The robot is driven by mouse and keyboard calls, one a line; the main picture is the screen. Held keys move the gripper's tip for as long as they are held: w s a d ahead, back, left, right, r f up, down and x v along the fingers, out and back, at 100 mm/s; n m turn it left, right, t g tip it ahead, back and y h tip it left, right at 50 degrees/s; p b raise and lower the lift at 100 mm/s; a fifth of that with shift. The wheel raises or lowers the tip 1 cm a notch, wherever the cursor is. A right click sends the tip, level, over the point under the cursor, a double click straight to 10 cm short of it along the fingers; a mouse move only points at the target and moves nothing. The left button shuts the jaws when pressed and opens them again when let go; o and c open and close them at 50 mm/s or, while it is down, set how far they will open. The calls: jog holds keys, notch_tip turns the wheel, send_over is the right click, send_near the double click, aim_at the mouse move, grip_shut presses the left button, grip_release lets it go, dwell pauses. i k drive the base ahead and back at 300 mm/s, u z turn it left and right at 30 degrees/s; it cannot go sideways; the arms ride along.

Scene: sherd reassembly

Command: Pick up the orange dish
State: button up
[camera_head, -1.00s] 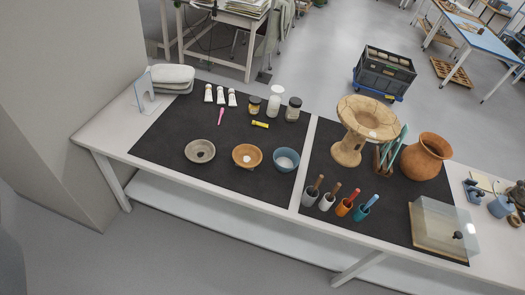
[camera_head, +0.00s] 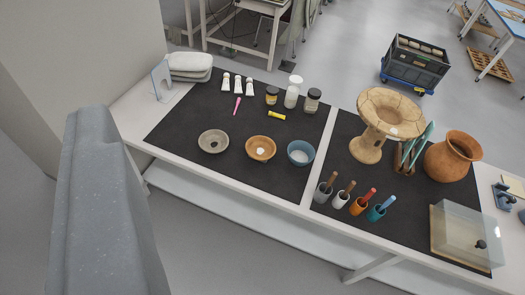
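The orange dish (camera_head: 261,148) is a small round bowl with a pale patch inside. It sits upright on the left black mat (camera_head: 185,133), between a grey dish (camera_head: 213,142) on its left and a blue bowl (camera_head: 300,153) on its right. A grey link of my own arm fills the lower left, well apart from the dish. My gripper's fingers are not in view.
Behind the dishes stand several tubes and jars (camera_head: 312,101), with a yellow item (camera_head: 277,115) lying flat. On the right mat are a pedestal vessel (camera_head: 386,118), a terracotta jar (camera_head: 453,157), handled tools in cups and a clear box (camera_head: 466,236). The mat before the dishes is clear.

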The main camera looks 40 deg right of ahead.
aim_at(260, 149)
jog(key=i, duration=1)
